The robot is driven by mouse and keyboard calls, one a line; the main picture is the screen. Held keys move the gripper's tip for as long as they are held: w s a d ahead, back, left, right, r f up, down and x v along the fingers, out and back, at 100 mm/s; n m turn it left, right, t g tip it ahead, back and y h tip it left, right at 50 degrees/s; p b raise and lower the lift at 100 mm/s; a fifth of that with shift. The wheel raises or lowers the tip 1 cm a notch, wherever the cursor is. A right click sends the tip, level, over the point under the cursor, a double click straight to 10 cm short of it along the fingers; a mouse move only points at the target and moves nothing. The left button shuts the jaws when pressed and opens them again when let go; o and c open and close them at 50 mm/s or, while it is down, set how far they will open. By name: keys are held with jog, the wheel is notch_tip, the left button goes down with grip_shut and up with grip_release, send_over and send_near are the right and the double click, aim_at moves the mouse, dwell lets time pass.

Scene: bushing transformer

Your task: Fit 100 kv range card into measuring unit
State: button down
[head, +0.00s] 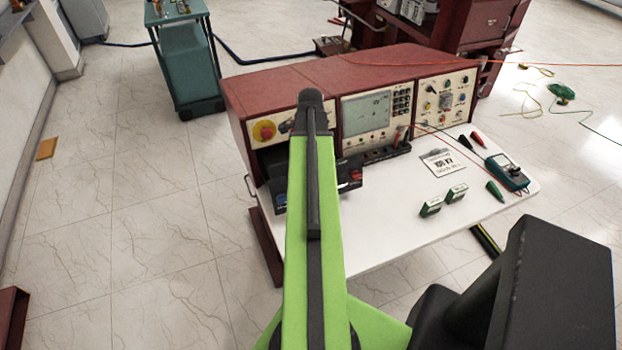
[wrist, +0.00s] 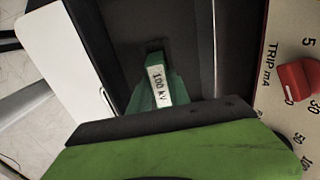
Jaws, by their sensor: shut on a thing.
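The 100 kV range card (wrist: 158,85), dark green with a white label, shows in the middle of the wrist view. My gripper (wrist: 153,102) is shut on it; its fingers are hard to make out. The card's far end is at a small dark slot (wrist: 151,47) in a black recessed face; I cannot tell how deep it sits. In the head view, the black unit (head: 352,185) I take for the measuring unit sits in front of the maroon console (head: 290,82), partly behind my green arm. The gripper and held card are hidden there.
A cream panel with a red TRIP mA knob (wrist: 298,78) stands close right of the slot. On the white table (head: 400,235) lie two green cards (head: 443,200), a printed 100 kV sheet (head: 441,163), a meter (head: 507,172) and clips. The table's front is clear.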

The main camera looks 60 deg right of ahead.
notch_tip(320, 180, down, 4)
jog(key=b, duration=0.4)
jog(key=shift+r, duration=0.25)
jog(key=shift+f, duration=0.2)
jog(key=c, duration=1.2)
grip_release()
jog(key=shift+r, duration=0.1)
notch_tip(320, 180, up, 12)
jog(key=p, duration=1.2)
jog(key=shift+r+p, duration=0.25)
jog(key=shift+p, duration=0.15)
jog(key=shift+f, duration=0.15)
